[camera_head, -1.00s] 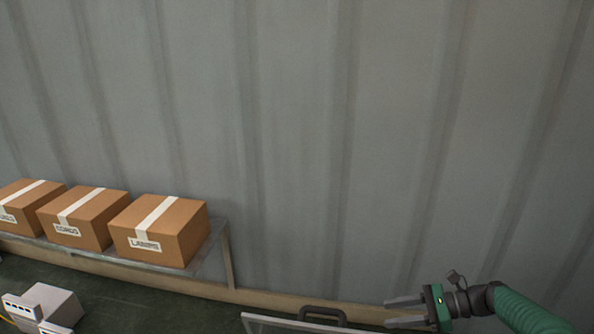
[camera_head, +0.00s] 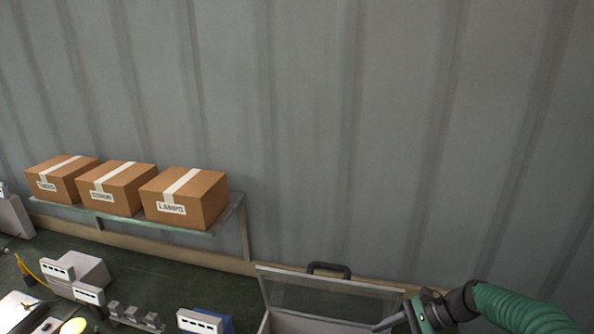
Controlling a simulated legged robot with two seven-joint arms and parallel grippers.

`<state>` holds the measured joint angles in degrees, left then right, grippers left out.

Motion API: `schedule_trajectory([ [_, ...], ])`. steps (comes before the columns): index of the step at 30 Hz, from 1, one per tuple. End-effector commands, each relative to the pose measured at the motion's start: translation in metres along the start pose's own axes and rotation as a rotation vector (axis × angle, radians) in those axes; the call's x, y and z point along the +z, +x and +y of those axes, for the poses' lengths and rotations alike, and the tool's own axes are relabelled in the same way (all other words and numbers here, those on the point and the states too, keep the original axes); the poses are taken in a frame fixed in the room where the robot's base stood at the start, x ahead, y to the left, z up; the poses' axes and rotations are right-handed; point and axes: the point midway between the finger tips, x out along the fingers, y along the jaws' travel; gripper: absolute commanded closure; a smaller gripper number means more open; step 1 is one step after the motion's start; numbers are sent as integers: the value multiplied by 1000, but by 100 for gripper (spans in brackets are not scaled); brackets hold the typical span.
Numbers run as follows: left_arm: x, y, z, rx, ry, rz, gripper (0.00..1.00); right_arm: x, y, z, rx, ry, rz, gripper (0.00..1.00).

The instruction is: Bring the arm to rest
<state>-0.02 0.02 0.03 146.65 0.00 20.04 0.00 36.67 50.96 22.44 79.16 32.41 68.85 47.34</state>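My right gripper (camera_head: 390,323) is at the bottom right, on the green sleeved arm that comes in from the right edge. One grey finger shows, pointing left and down in front of the grey case with a raised clear lid (camera_head: 325,291). The other finger is not visible at the bottom edge, so I cannot tell how far the fingers are apart. Nothing shows held in the visible part. I cannot tell whether the finger touches the case. My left gripper is not in view.
Three taped cardboard boxes (camera_head: 185,198) stand on a shelf (camera_head: 232,213) against the grey corrugated wall (camera_head: 330,120). Below are grey units (camera_head: 75,270), a small multi-part metal piece (camera_head: 135,316) and a white and blue unit (camera_head: 203,321). Green surface (camera_head: 170,285) shows between them.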

Motion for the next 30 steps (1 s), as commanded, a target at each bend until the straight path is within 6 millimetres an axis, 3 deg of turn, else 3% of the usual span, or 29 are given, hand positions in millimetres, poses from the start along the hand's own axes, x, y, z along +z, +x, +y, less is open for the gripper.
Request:
schedule_trajectory([
  [1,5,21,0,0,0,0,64,-8,24,14,34,-56,52,59],
  [5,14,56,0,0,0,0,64,-26,68,54,137,-255,224,59],
  [9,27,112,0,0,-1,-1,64,-62,111,117,292,-588,440,59],
  [12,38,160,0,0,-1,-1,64,-97,132,172,427,-918,590,59],
  [16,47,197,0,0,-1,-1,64,-122,143,225,550,-1279,690,59],
  [21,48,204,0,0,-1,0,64,-129,143,248,600,-1465,718,59],
  [30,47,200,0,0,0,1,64,-122,144,248,606,-1468,719,59],
])
